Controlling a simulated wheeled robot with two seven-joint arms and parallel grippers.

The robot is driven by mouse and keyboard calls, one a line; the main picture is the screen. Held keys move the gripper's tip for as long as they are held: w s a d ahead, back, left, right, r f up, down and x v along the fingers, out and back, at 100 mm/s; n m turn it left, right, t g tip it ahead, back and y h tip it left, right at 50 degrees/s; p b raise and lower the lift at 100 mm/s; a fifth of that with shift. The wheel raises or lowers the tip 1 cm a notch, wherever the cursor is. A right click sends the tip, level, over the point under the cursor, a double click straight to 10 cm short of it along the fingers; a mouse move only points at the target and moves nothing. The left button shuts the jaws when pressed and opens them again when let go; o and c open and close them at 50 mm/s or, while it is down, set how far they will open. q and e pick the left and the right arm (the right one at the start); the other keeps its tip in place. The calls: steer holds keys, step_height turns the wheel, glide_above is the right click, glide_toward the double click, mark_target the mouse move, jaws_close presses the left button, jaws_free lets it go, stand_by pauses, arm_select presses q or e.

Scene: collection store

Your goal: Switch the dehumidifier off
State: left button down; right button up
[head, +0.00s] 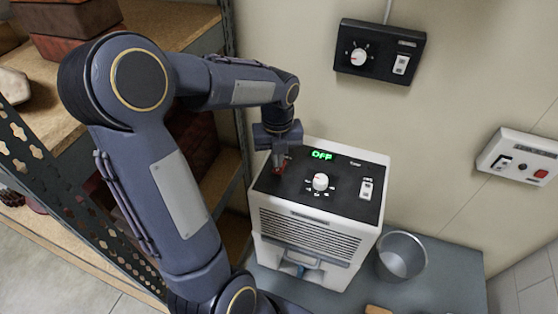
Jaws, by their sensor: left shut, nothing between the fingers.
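The dehumidifier (310,238) is a white box with a black top panel, standing on a grey surface. Its green display (321,155) reads OFF. The panel has a white dial (320,182) in the middle and a white rocker switch (366,188) at the right. My left gripper (279,168) is shut with its tips at the left part of the panel, beside a small red spot. The fingers hide what lies directly under them, and I cannot tell whether they touch the panel. My right gripper is not in view.
A black control box (379,52) with a dial and a switch hangs on the wall above. A white box with a red button (518,156) is on the wall at right. A metal bucket (402,256) stands right of the dehumidifier. Shelving (165,22) fills the left.

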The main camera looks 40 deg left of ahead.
arm_select(q)
step_height(320, 180, up, 5)
steer(key=p, duration=0.4)
steer(key=shift+r, duration=0.2)
stand_by(0.3)
